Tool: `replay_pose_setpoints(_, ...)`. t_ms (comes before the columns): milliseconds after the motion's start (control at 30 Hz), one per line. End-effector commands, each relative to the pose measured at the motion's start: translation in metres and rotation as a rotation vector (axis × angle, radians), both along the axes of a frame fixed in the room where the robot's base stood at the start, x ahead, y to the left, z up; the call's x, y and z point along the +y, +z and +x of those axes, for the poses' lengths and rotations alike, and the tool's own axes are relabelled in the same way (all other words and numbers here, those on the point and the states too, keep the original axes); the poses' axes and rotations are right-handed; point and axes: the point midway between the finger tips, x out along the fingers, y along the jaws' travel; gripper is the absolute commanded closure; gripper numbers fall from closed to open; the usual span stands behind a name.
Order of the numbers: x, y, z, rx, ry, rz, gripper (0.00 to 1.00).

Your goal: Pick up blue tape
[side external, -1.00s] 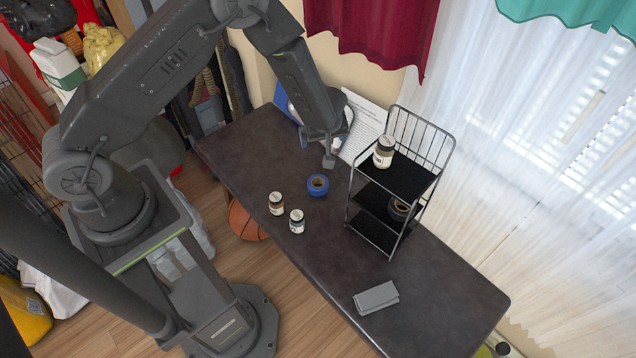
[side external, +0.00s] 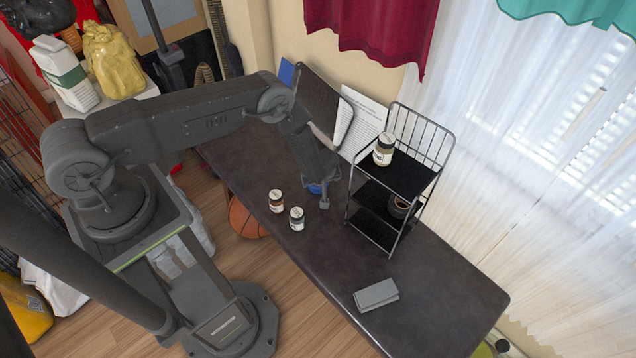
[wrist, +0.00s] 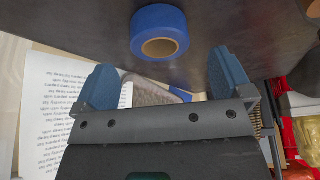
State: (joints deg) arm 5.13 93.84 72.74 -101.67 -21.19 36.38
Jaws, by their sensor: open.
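The roll of blue tape (wrist: 159,33) lies flat on the dark table, its round core facing up, near the top middle of the wrist view. In the side view the blue tape (side external: 315,188) is mostly hidden behind my gripper. My gripper (side external: 322,196) is low over the table close to the tape. In the wrist view my gripper (wrist: 165,85) is open, with its two blue-padded fingers spread wide and nothing between them. The tape sits just beyond the fingertips in that picture. The exact height gap cannot be told.
Two small jars (side external: 276,201) (side external: 297,218) stand left of the gripper. A black wire rack (side external: 398,178) stands close on the right, with a jar (side external: 384,149) on top and a dark roll (side external: 399,207) lower down. A grey box (side external: 376,296) lies near the front; table around it is clear.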

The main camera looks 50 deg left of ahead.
Motion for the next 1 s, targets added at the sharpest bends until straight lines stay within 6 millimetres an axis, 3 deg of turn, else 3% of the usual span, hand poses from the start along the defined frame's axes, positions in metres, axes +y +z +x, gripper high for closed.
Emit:
replay_pose_setpoints(267,0.004,-0.015,0.002,0.0,0.002,0.0,0.02)
replay_pose_setpoints(633,0.014,-0.051,0.009,-0.001,0.001,0.001,0.02)
replay_pose_setpoints(1000,0.016,-0.056,0.01,0.0,0.002,0.001,0.02)
